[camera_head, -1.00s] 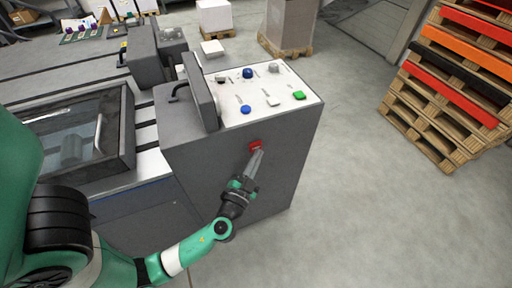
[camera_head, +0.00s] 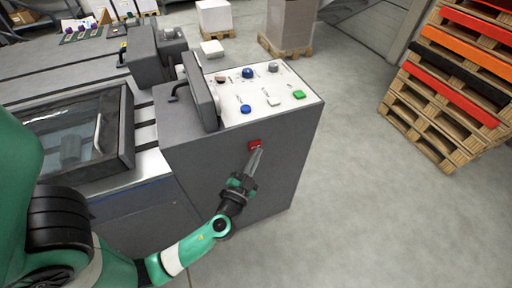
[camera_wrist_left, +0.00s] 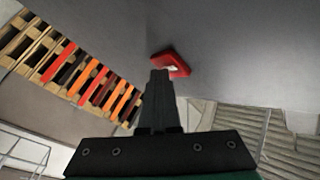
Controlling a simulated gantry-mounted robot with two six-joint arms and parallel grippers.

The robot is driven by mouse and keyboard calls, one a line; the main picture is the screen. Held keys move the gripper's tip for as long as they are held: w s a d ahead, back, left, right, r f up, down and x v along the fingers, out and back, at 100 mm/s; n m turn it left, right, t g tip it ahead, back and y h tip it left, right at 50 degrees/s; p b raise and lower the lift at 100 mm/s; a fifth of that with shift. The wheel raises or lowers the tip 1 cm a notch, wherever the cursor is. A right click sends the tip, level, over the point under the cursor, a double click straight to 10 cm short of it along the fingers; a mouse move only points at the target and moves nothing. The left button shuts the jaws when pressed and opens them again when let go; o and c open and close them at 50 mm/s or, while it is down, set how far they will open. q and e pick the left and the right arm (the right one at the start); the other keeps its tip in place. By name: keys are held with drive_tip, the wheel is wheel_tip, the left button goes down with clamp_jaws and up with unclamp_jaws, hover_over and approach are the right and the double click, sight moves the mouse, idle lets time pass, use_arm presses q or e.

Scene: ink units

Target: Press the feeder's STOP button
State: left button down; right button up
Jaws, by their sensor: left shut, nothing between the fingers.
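The red STOP button (camera_head: 254,145) sits on the grey front side of the feeder's console (camera_head: 228,172), below the control panel. It also shows in the left wrist view as a red square (camera_wrist_left: 173,62) with a pale mark. My left gripper (camera_head: 259,151) is shut and empty. Its fingertips are at the lower right edge of the button in the head view. In the left wrist view the fingertips (camera_wrist_left: 159,74) overlap the button's lower left part. I cannot tell whether they touch it. My right gripper is not in view.
The sloped white panel (camera_head: 262,92) on top carries blue, green and grey controls. A dark raised cover (camera_head: 203,93) stands at its left. Stacked pallets (camera_head: 440,118) are at the right. The floor (camera_head: 370,210) between is clear.

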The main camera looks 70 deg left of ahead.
use_arm(q)
drive_tip(key=shift+d, duration=0.75)
drive_tip(key=shift+d, duration=0.1)
drive_tip(key=shift+w+d+b, duration=0.2)
drive_tip(key=shift+d+b, duration=0.45)
drive_tip(key=shift+d, duration=1.75)
